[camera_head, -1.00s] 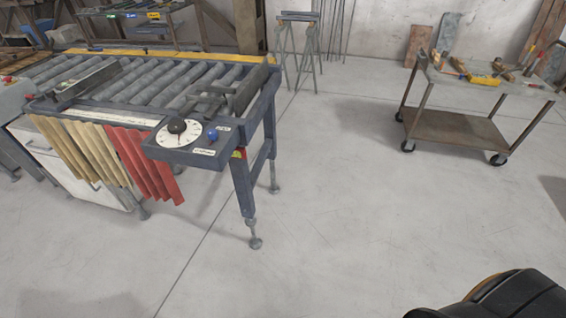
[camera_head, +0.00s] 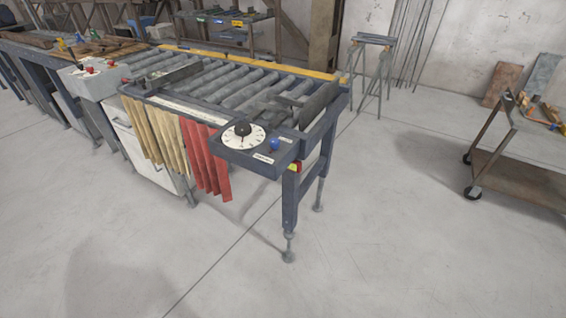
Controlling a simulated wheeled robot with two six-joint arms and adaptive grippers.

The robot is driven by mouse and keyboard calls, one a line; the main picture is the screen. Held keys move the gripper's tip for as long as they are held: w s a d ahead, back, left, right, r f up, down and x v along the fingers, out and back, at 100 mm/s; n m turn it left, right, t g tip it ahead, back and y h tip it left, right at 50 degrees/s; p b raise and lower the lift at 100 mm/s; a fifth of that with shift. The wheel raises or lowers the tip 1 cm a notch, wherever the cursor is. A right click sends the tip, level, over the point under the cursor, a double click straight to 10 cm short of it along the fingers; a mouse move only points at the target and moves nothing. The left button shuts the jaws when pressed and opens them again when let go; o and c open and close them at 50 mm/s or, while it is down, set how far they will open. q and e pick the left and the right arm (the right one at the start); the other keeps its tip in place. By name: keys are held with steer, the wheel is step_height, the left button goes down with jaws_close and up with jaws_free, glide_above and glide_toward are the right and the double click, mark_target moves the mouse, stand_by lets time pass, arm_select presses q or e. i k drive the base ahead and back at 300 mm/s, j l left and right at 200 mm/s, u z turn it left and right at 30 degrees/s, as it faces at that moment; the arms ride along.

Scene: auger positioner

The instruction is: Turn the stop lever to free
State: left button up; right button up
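The roller table (camera_head: 228,88) stands left of centre, with a dark control box (camera_head: 265,160) on its near right corner. A white dial (camera_head: 238,137) with a black knob (camera_head: 242,128) sits on the box. A small blue ball knob (camera_head: 275,144), perhaps the stop lever's end, stands to the right of the dial. The labels beside it are too small to read. Neither of my grippers shows in this view.
Tan strips (camera_head: 153,128) and red strips (camera_head: 206,160) hang from the table's front edge. A wheeled cart (camera_head: 515,165) stands at the right and a sawhorse (camera_head: 371,65) behind.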

mark_target(132, 83)
steer(key=i+j+u, duration=0.25)
steer(key=u, duration=0.15)
steer(key=i+j+u, duration=0.25)
steer(key=u, duration=0.15)
steer(key=i+j+u, duration=0.1)
steer(key=i+u, duration=0.3)
steer(key=k, duration=0.1)
